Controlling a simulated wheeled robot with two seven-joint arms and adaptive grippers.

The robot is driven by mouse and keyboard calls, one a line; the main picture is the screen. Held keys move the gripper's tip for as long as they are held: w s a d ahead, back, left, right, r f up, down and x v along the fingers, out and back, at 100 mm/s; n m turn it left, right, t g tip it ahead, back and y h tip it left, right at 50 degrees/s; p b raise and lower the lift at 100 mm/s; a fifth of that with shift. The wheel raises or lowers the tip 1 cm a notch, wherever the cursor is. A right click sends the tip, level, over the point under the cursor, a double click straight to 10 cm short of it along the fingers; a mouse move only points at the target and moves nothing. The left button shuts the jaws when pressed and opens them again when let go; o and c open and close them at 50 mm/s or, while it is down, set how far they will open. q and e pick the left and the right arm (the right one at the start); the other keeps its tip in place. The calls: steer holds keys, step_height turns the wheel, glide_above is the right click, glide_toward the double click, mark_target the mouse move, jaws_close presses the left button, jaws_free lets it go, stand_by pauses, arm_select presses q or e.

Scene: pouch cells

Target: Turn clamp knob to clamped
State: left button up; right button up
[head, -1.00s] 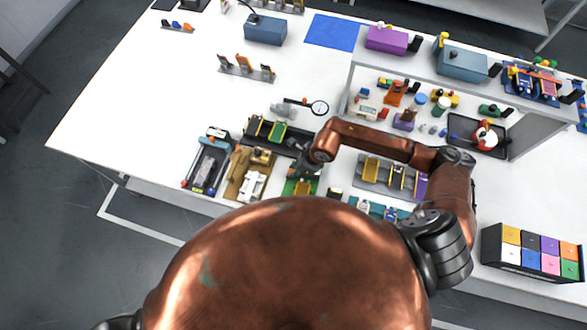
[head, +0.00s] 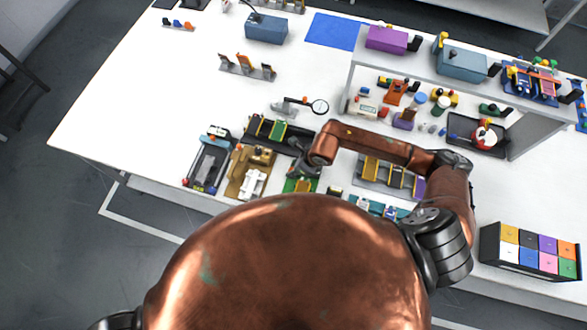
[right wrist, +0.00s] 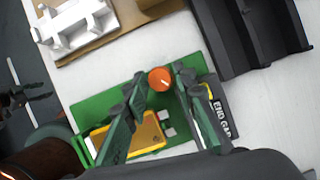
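The clamp knob (right wrist: 160,79) is a round orange cap with a small pale mark, on a green fixture (right wrist: 190,115) labelled "END GAP" on a dark strip. A yellow block (right wrist: 146,136) sits on the fixture. In the right wrist view my right gripper (right wrist: 159,74) is open, its two green-grey fingers on either side of the knob. I cannot tell whether they touch it. In the head view the right gripper (head: 304,171) hangs over the green fixture (head: 300,186), where the knob is hidden. My left gripper is out of view.
A tan fixture with a white part (head: 252,183) stands just left, with a black-and-blue device (head: 207,161) beyond it. A black rack (head: 268,131) lies behind. A grey rack with yellow plates (head: 389,176) is at right.

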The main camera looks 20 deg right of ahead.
steer(key=shift+r, duration=0.15)
steer(key=v, duration=1.1)
steer(key=shift+s+d+r, duration=0.15)
steer(key=shift+d+r, duration=0.05)
steer(key=shift+r, duration=0.15)
